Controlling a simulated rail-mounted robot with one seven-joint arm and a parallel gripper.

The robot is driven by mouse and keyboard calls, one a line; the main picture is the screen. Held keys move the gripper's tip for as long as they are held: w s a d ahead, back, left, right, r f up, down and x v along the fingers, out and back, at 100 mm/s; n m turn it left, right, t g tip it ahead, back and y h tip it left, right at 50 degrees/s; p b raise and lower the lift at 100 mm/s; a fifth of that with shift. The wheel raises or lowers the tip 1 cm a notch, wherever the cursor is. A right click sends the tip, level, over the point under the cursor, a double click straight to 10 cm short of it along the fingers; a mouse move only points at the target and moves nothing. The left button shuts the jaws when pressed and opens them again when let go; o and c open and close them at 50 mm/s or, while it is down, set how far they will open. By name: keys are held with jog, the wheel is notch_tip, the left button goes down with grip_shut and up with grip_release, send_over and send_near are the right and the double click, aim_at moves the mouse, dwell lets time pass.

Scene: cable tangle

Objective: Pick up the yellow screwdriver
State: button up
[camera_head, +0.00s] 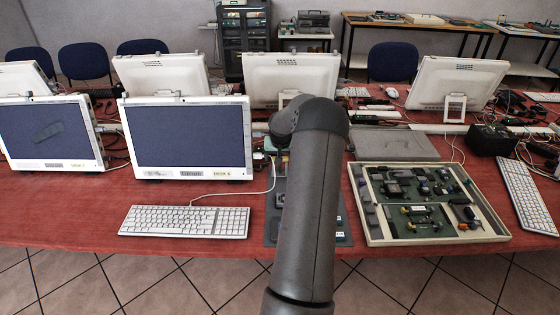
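I cannot make out a yellow screwdriver in the head view. Small yellow spots show among the parts in a shallow cream-edged tray (366,222) on the right of the red table, but they are too small to identify. My own grey arm rises through the middle of the view and bends at the top. It covers part of the table behind it. My gripper is not visible, so I cannot see whether it is open or shut.
A white keyboard (185,221) lies front left, below a monitor (188,139) with a dark blue screen. A dark mat (274,222) is partly hidden behind my arm. A grey flat case (394,145) lies behind the tray. A black box (490,140) and another keyboard (527,194) are at right.

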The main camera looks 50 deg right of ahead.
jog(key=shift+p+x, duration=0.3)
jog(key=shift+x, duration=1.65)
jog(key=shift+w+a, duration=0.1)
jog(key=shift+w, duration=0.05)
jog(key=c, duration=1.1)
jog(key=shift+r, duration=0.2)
